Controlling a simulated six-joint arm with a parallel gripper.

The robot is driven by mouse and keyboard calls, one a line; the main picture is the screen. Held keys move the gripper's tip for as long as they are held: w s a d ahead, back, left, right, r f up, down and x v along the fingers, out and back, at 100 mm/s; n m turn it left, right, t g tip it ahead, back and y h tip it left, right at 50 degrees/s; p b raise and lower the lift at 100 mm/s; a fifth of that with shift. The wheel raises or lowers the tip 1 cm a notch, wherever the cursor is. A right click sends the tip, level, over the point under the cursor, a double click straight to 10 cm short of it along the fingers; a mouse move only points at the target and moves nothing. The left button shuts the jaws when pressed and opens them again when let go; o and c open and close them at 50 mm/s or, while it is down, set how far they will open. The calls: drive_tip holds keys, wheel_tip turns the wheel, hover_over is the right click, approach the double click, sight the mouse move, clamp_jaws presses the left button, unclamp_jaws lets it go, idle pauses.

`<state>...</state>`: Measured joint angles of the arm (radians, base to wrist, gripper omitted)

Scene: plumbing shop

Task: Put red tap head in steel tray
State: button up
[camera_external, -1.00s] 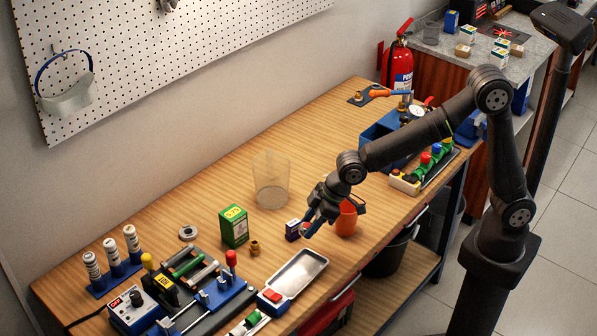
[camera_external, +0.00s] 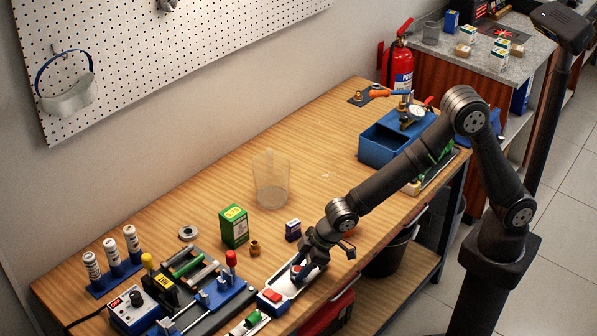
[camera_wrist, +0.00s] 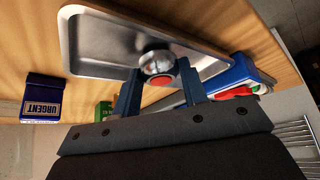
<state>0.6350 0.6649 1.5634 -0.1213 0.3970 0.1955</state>
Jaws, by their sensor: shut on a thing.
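The red tap head (camera_wrist: 157,64) is a rounded chrome knob with a red disc, seen between my fingertips in the wrist view. My gripper (camera_external: 298,271) is shut on it; its two blue fingers also show in the wrist view (camera_wrist: 161,84). The steel tray (camera_wrist: 88,45) is a shallow, bright metal tray with a raised rim, and it lies behind the tap head in that view. In the external view my gripper is over the steel tray (camera_external: 283,306) and covers much of it. The exact gap between tap head and tray floor cannot be told.
A dark blue URGENT box (camera_wrist: 42,97) stands near the tray, with a green box (camera_external: 233,226) and small brass fitting (camera_external: 254,248) farther left.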

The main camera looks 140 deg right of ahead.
drive_tip(key=shift+f, duration=0.1)
drive_tip(key=o, duration=0.7)
drive_tip(key=shift+s+a+r, duration=0.1)
drive_tip(key=shift+r, duration=0.25)
drive_tip(key=v, duration=1.1)
drive_tip(key=shift+r, duration=0.2)
drive_tip(key=shift+s+f, duration=0.1)
